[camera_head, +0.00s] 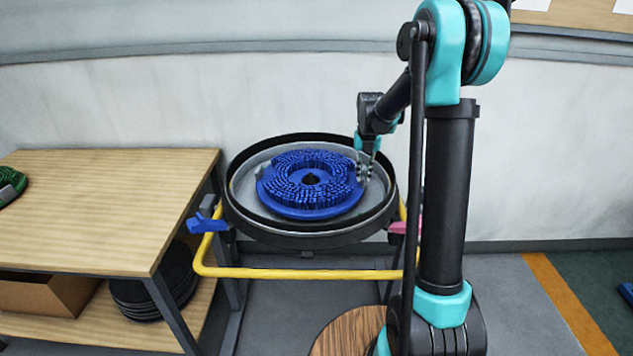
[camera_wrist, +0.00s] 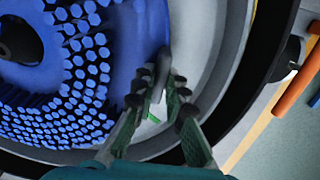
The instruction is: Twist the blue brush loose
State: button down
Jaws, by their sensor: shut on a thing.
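The blue brush (camera_head: 310,183) is a round disc with dense bristles facing up and a dark hole at its centre. It lies inside a grey round pan with a black rim (camera_head: 250,224). My gripper (camera_head: 364,172) is at the right edge of the brush, inside the rim. In the wrist view the brush (camera_wrist: 128,50) fills the left side, and my gripper (camera_wrist: 160,95) is shut at its bare blue edge, on the brush's rim. The fingers hide the exact contact.
A yellow bar (camera_head: 300,273) runs in front of the pan. A blue lever (camera_head: 207,222) is at its left and a pink one (camera_head: 400,228) at its right. A wooden table (camera_head: 100,210) stands at left, with a green brush (camera_head: 10,185) on it. The wall is close behind.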

jog(key=c, duration=1.5)
grip_release()
jog(key=shift+r, duration=0.1)
notch_tip(320, 180, up, 12)
jog(key=shift+f, duration=0.1)
